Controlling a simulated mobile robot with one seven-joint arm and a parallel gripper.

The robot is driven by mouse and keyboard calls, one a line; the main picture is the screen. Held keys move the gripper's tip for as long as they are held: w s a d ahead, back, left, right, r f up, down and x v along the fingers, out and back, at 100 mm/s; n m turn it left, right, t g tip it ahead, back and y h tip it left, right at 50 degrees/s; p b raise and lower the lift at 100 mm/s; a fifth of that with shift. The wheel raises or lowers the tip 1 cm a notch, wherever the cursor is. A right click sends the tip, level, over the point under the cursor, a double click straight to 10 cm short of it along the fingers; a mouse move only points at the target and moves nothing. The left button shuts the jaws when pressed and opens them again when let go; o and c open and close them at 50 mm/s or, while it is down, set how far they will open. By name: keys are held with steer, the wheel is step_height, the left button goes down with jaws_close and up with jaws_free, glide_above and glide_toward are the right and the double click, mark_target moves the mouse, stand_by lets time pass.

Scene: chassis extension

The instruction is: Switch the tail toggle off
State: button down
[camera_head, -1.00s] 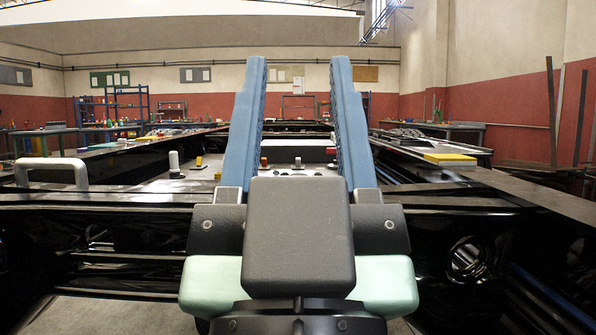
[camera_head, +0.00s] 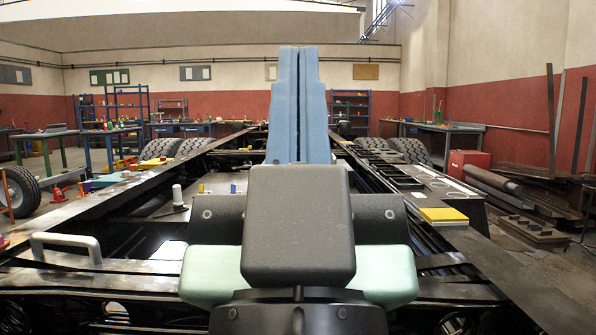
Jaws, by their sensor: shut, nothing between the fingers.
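My gripper (camera_head: 299,52) is in the middle of the view, its two blue fingers side by side and shut with nothing between them. It points away over the chassis (camera_head: 72,208). No toggle can be made out, and I cannot tell which part is the tail toggle. The middle of the chassis behind the fingers and the dark gripper body is hidden. A small yellow part (camera_head: 201,188) and a white upright cylinder on a dark base (camera_head: 178,196) show left of the fingers, apart from them.
A yellow block (camera_head: 443,216) lies on the right rail. Long dark rails run back on both sides. Wheels (camera_head: 20,190), workbenches and shelves (camera_head: 124,120) stand beyond, with metal stock (camera_head: 500,185) at right.

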step_height(320, 180, up, 36)
steer(key=p, duration=3.3)
steer(key=shift+f, duration=0.2)
steer(key=shift+w, duration=0.1)
